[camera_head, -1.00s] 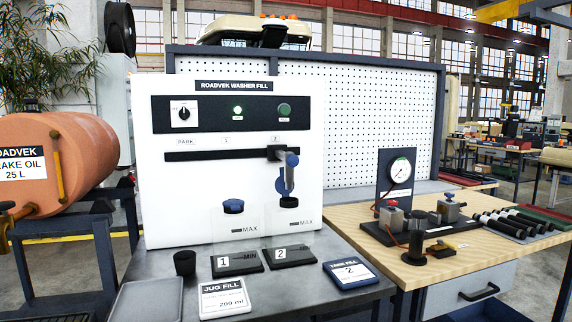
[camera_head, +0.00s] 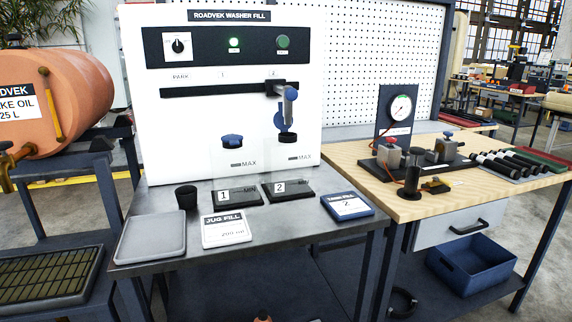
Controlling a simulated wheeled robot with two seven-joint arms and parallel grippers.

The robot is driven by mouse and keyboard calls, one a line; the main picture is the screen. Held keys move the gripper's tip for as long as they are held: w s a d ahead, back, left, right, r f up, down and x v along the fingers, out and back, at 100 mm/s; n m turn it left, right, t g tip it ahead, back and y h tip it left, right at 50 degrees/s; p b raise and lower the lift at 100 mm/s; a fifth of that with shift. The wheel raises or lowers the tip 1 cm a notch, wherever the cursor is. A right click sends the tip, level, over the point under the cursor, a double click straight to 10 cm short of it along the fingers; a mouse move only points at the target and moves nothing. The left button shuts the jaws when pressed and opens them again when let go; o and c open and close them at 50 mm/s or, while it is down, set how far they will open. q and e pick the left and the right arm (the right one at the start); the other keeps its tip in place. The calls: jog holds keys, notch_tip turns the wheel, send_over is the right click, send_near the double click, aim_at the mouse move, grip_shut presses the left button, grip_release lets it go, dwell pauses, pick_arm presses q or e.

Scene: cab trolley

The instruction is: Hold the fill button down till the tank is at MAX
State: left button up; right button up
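The white washer fill machine (camera_head: 220,120) stands on the grey table. Its black panel (camera_head: 200,50) holds a selector knob (camera_head: 178,46), a lit green light (camera_head: 234,44) and a dark green round button (camera_head: 282,42). The nozzle (camera_head: 288,95), with a blue lever, sits at position 2 on the rail, above tank 2. Tank 1 (camera_head: 232,165) has a blue cap on; tank 2 (camera_head: 288,165) is under the nozzle. Both are clear and carry MAX and MIN marks; I cannot make out a liquid level. Neither gripper is in view.
A wooden bench (camera_head: 440,190) with a gauge (camera_head: 400,108) stands right. An orange tank (camera_head: 75,100) stands left.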

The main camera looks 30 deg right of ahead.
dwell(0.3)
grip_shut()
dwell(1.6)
